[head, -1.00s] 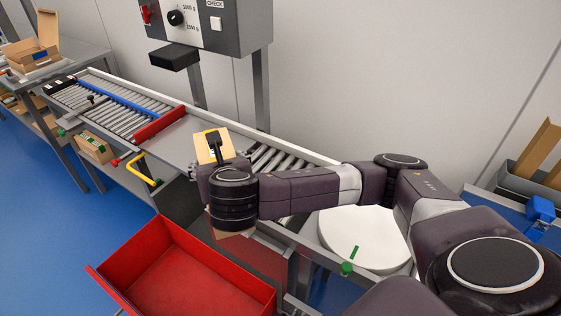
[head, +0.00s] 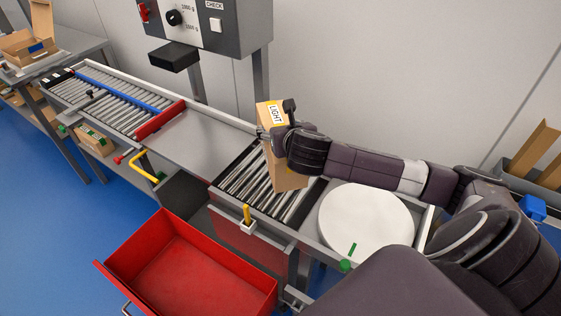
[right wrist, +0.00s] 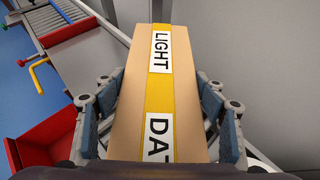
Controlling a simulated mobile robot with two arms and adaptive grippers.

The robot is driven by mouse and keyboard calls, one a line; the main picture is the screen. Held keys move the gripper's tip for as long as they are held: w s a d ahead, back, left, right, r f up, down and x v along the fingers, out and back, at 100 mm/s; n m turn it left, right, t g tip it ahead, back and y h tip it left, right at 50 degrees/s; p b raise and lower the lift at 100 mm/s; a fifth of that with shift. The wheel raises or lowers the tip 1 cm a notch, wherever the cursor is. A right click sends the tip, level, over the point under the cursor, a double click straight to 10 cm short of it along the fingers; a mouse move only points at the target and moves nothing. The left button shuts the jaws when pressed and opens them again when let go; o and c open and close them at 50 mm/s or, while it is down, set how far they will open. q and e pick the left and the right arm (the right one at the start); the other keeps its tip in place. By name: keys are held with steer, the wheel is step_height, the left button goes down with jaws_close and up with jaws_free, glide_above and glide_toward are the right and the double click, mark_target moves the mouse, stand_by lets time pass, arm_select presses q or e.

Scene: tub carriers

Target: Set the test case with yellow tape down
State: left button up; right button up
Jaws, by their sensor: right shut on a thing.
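The test case is a tall cardboard box (head: 287,180) with yellow tape and a white label reading "LIGHT". My right gripper (head: 277,137) is shut on its upper part, and the box stands about upright over the short roller section (head: 250,185). I cannot tell whether its bottom touches the rollers. In the right wrist view the box (right wrist: 128,115) fills the middle, between both fingers of the gripper (right wrist: 160,112), with its tape and label "LIGHT DA…" facing me. My left gripper is not in view.
A bare metal plate (head: 205,142) and a red bar (head: 160,120) lie left of the rollers. A white round disc (head: 365,222) lies to the right. An open, empty red drawer (head: 185,275) juts out in front. A grey control box (head: 222,35) stands behind.

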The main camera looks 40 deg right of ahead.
mark_target(292, 178)
step_height(292, 178, down, 12)
steer(key=shift+f, duration=0.15)
steer(key=o, duration=2.1)
steer(key=shift+f, duration=0.1)
steer(key=shift+c, duration=0.2)
steer(key=shift+s, duration=0.1)
steer(key=v, duration=1.2)
steer(key=shift+a+b, duration=0.1)
steer(key=shift+b, duration=0.25)
